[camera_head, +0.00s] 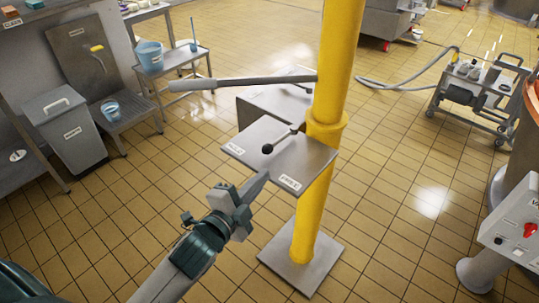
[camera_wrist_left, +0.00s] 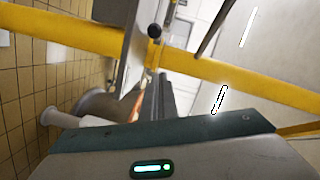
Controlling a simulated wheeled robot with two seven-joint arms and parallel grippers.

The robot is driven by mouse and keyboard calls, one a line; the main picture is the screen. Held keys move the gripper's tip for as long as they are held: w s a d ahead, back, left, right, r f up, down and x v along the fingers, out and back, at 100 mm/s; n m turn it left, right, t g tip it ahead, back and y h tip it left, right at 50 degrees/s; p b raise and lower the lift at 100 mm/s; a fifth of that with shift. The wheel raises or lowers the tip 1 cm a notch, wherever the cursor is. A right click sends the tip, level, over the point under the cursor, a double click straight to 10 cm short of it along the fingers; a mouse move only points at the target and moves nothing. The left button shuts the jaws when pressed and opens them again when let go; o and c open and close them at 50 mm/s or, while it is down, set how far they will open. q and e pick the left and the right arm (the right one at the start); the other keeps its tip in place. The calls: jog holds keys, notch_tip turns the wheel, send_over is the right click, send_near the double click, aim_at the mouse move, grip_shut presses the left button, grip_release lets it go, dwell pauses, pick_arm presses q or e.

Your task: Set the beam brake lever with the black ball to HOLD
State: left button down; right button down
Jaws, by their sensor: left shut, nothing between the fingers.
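The beam brake lever with its black ball (camera_head: 267,149) stands over a grey metal plate (camera_head: 310,160) on the yellow post. The ball points down-left from its pivot and lies between the HOLD label (camera_head: 236,150) at the plate's left corner and the FREE label (camera_head: 290,183) at its front corner. My left gripper (camera_head: 262,175) is shut and empty, its tips just in front of the plate and short of the ball. In the left wrist view the black ball (camera_wrist_left: 154,31) shows beyond the shut fingertips (camera_wrist_left: 157,82), with a gap. My right gripper is in neither view.
The yellow post (camera_head: 339,60) rises behind the plate from a square base. A long grey bar (camera_head: 240,82) reaches left from the post above the plate. A control box (camera_head: 515,230) stands at the right. Tiled floor is open around the post.

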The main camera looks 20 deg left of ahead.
aim_at(276, 142)
pick_arm(q)
jog(key=shift+w, duration=0.15)
jog(key=p+x, duration=0.1)
jog(key=x, duration=0.3)
jog(key=p+x, duration=0.2)
jog(key=x, duration=0.3)
jog(key=shift+r, duration=0.2)
jog(key=shift+w+a+f+p, duration=0.7)
jog(key=shift+w+a+p, duration=0.1)
jog(key=shift+w+a, duration=0.15)
jog(key=shift+w+a+f, duration=0.1)
jog(key=shift+a+f, duration=0.2)
jog(key=shift+a, duration=0.35)
jog(key=shift+w, duration=0.1)
